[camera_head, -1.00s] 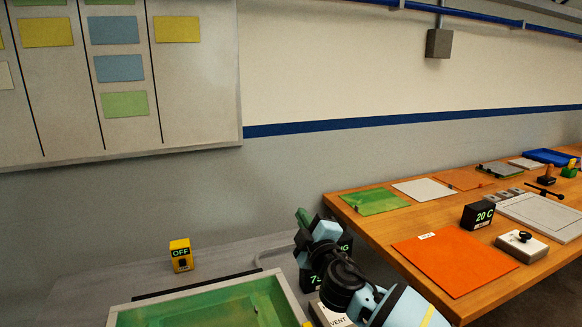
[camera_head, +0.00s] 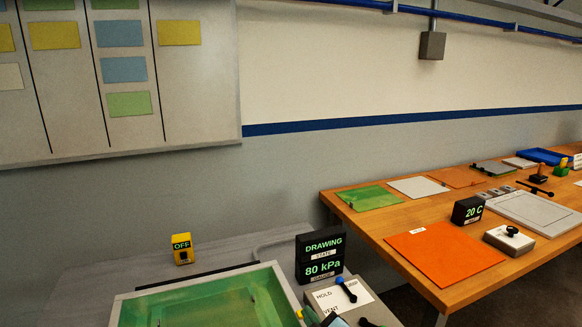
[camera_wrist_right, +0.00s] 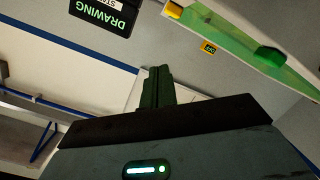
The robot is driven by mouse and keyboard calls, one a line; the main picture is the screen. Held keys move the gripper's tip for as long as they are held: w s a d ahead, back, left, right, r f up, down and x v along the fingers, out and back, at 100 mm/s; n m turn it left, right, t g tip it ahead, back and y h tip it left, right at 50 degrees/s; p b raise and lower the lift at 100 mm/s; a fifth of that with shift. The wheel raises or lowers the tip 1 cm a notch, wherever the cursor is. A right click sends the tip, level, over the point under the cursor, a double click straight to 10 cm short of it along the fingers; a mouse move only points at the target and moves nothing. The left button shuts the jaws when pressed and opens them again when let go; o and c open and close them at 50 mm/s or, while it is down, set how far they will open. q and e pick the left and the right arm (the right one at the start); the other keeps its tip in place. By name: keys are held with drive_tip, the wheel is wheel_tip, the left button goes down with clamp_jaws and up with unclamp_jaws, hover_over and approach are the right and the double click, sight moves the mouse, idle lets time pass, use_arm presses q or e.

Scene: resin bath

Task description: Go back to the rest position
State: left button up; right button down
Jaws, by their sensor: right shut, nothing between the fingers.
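My right gripper (camera_wrist_right: 157,88) shows in the right wrist view with its dark green fingers together and nothing between them. A pale surface lies behind the fingertips there. In the head view only small pieces at the bottom edge, by the valve panel, may belong to my right arm; its fingers cannot be made out there. My left gripper is in neither view. The valve panel (camera_head: 325,298), marked HOLD and VENT, carries a blue-tipped lever (camera_head: 346,289). The black display (camera_head: 320,257) behind it reads DRAWING and 80 kPa; it shows upside down in the wrist view (camera_wrist_right: 103,14).
The green resin bath (camera_head: 125,312) fills the bottom left. A yellow OFF box (camera_head: 182,249) stands behind it. The wooden table (camera_head: 385,222) at right holds an orange sheet (camera_head: 443,256), a 20 C display (camera_head: 468,210) and several sheets and tools.

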drive_tip(key=s+d+f+m+g+h, duration=0.1)
drive_tip(key=s+d+f+m+g, duration=0.15)
drive_tip(key=s+f, duration=0.6)
drive_tip(key=s+d+f+m+g+h, duration=0.1)
drive_tip(key=s+d+f+m, duration=0.25)
drive_tip(key=s+f, duration=0.5)
drive_tip(key=s+d+f+m+g, duration=0.1)
drive_tip(key=s+d, duration=0.4)
drive_tip(key=s, duration=0.6)
drive_tip(key=s+d+f+m+g+h, duration=0.1)
drive_tip(key=s+d, duration=0.4)
drive_tip(key=s, duration=0.7)
wheel_tip(320, 180, down, 2)
drive_tip(key=shift+s+f+m+g+h+p, duration=0.25)
drive_tip(key=shift+m+g+p, duration=0.2)
drive_tip(key=shift+m, duration=0.45)
